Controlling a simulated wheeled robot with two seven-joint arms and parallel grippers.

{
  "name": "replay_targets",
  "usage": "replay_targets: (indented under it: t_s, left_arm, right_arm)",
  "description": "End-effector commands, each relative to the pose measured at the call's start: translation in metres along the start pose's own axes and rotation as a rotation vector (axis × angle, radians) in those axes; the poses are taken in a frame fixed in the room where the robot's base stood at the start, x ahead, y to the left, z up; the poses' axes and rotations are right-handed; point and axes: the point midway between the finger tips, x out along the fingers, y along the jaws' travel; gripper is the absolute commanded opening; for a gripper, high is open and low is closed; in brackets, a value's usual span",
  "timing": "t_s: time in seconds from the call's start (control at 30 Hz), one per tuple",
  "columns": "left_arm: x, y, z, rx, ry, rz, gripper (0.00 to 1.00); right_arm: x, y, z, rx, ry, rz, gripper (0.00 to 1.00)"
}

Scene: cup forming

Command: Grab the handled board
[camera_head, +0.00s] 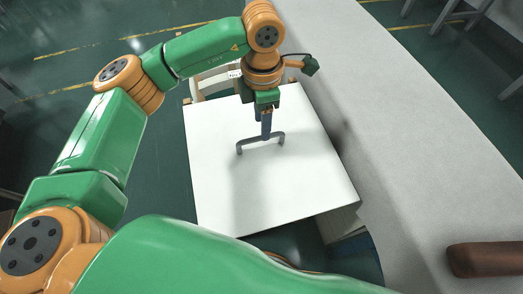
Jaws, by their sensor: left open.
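The handled board (218,190) is a large white flat panel in the middle of the view. Its grey bar-shaped handle (245,148) stands up near the board's centre. My left gripper (266,136) points down at the handle's middle, with its fingers open. The fingertips are at or very close to the bar; I cannot tell whether they touch it or straddle it. The gripper and wrist hide part of the board's far edge. My right gripper is not in view.
A long light grey surface (400,130) runs along the board's right side. A brown rounded object (485,259) lies on it at the lower right. A pale frame (212,84) shows behind the board's far edge. Green floor (160,190) is open to the left.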

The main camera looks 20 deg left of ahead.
Motion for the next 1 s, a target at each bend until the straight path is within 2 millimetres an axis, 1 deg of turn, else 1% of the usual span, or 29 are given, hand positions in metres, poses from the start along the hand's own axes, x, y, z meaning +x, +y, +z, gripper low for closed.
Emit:
replay_targets:
  t_s: [0.03,0.17,0.23,0.3,0.4,0.57,0.6,0.67,0.7,0.77,0.8,1.0]
  left_arm:
    - [0.008,0.0,0.0,0.0,0.001,-0.002,0.52]
    - [0.031,-0.001,-0.003,-0.001,0.002,-0.003,0.52]
    - [0.046,-0.001,-0.004,0.0,0.002,-0.004,0.52]
    - [0.057,-0.001,-0.004,-0.001,0.001,-0.002,0.52]
    - [0.064,-0.001,-0.003,0.0,0.0,-0.001,0.52]
    - [0.064,0.0,-0.003,0.0,-0.001,0.0,0.52]
    - [0.064,0.0,-0.003,0.0,-0.001,0.0,0.5]
    - [0.064,0.0,-0.003,0.0,-0.001,0.0,0.33]
    - [0.064,0.0,-0.003,0.0,-0.001,0.0,0.23]
    - [0.064,0.0,-0.003,0.0,-0.001,0.0,0.06]
    - [0.064,0.0,-0.003,0.0,-0.001,0.0,0.0]
    - [0.064,0.0,-0.003,0.0,-0.001,0.0,0.0]
  right_arm:
    - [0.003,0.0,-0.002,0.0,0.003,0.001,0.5]
    - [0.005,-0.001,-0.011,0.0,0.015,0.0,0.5]
    - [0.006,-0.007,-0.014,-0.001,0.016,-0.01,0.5]
    - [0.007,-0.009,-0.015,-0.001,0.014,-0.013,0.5]
    - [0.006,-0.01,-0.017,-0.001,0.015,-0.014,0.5]
    - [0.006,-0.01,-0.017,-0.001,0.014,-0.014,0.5]
    - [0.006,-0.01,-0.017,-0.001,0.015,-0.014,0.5]
    - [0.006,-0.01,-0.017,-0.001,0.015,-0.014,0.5]
    - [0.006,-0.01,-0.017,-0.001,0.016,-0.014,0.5]
    - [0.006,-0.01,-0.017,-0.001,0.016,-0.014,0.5]
    - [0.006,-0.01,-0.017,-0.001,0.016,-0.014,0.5]
    - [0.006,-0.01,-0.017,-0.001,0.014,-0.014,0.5]
